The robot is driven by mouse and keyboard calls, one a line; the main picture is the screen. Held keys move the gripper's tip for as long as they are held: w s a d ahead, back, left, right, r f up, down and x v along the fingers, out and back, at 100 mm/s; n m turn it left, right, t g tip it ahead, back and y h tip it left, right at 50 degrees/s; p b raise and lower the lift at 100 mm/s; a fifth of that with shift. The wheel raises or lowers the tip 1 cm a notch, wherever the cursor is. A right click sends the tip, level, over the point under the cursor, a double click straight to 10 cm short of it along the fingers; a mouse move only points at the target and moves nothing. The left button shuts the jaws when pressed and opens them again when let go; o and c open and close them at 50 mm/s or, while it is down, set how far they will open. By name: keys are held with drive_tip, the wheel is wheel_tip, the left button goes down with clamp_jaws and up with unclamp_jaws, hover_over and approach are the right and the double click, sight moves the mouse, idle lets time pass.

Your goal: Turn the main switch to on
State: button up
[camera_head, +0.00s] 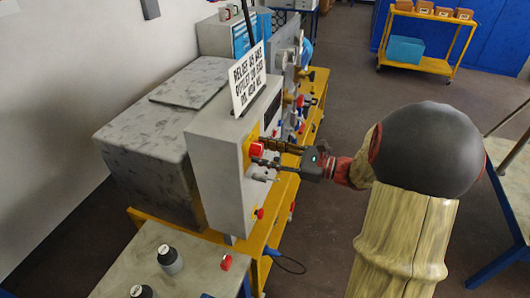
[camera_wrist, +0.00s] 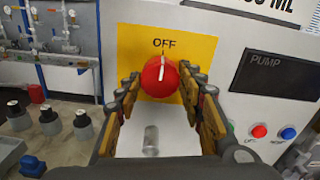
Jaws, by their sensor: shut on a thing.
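The main switch is a round red knob (camera_wrist: 160,76) on a yellow plate (camera_wrist: 201,50), with the word OFF above it. Its white pointer line stands nearly upright, towards OFF. In the head view the red knob (camera_head: 256,149) sits on the front of a grey control box (camera_head: 217,165). My gripper (camera_head: 264,151) reaches it from the right. In the wrist view the fingers of my gripper (camera_wrist: 161,84) are shut on the knob, one on each side. The fingers hide parts of the plate beside the knob.
A dark PUMP display (camera_wrist: 275,73) with red (camera_wrist: 259,131) and blue (camera_wrist: 288,133) buttons is right of the switch. A small metallic cylinder (camera_wrist: 151,140) is below it. A printed sign (camera_head: 247,78) stands on the box. Valves and pipes (camera_wrist: 62,32) are at left.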

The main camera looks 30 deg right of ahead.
drive_tip(key=shift+r+m+p, duration=0.15)
drive_tip(key=shift+m+p, duration=0.25)
drive_tip(key=shift+p, duration=0.65)
drive_tip(key=m+p, duration=0.1)
drive_tip(key=p, duration=0.3)
drive_tip(key=shift+r+m, duration=0.15)
drive_tip(key=shift+m, duration=0.25)
drive_tip(key=m+p, duration=0.5)
drive_tip(key=p, duration=0.6)
drive_tip(key=shift+m, duration=0.4)
drive_tip(key=m+p, duration=0.4)
drive_tip(key=p, duration=0.2)
drive_tip(key=shift+m, duration=0.3)
drive_tip(key=m+p, duration=0.4)
drive_tip(key=p, duration=0.1)
drive_tip(key=shift+f+m, duration=0.35)
drive_tip(key=shift+m, duration=0.05)
drive_tip(key=o, duration=1.1)
drive_tip(key=shift+o, duration=0.3)
